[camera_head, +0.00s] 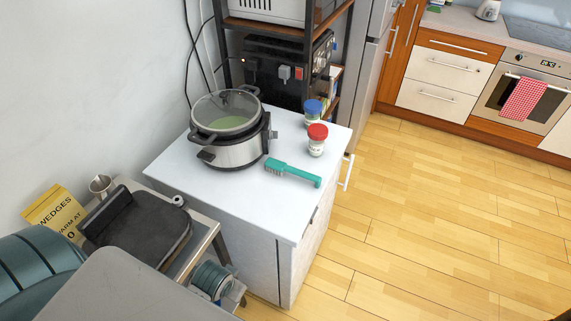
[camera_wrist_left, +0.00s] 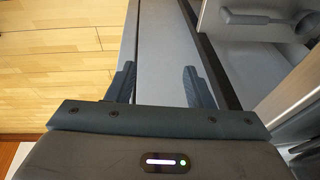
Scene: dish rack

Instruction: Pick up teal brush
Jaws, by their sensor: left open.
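The teal brush (camera_head: 292,172) lies flat on the white cabinet top in the head view, in front of the pot and near the cabinet's right edge. Its bristle end points left, and its handle points right. My left gripper (camera_wrist_left: 160,86) shows only in the left wrist view, with its two fingers apart and nothing between them. The brush is not visible in that view. My right gripper is in neither view.
A lidded pot (camera_head: 228,130) stands on the cabinet top (camera_head: 215,190). A red-lidded jar (camera_head: 317,141) stands close behind the brush, with a blue-lidded jar (camera_head: 312,112) farther back. A black press (camera_head: 135,228) sits lower left. The front cabinet top is clear.

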